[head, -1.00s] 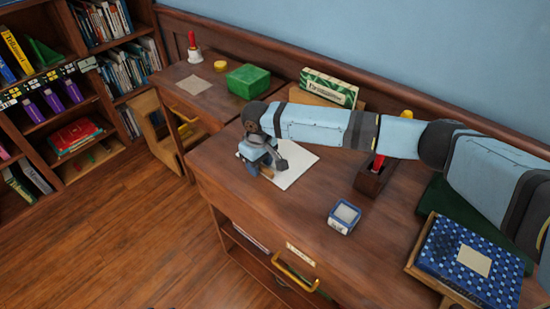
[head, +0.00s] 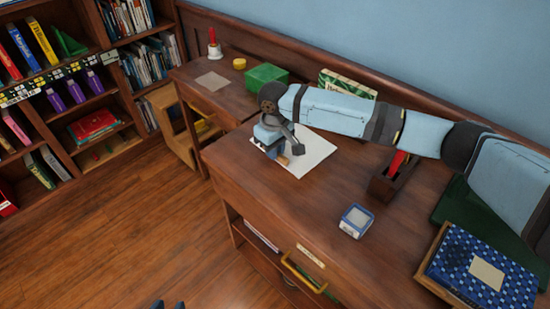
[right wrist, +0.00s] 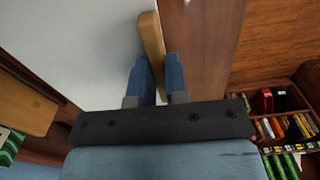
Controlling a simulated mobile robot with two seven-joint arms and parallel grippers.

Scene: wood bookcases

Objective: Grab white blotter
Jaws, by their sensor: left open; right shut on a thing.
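The white blotter (head: 318,150) is a white sheet on the brown desk, partly hidden by my right arm. In the right wrist view its white surface (right wrist: 75,45) fills the upper left, with a tan wooden strip (right wrist: 151,38) along its edge. My right gripper (head: 284,163) is over the blotter's near edge. In the right wrist view its blue fingers (right wrist: 160,75) are shut on the wooden strip. I cannot tell whether the blotter is raised off the desk. My left gripper (head: 168,304) shows only as dark tips at the bottom edge, open and away from the desk.
On the desk (head: 290,215) are a small blue-and-white box (head: 356,221), a dark holder (head: 389,184) and a blue checked book (head: 480,268).

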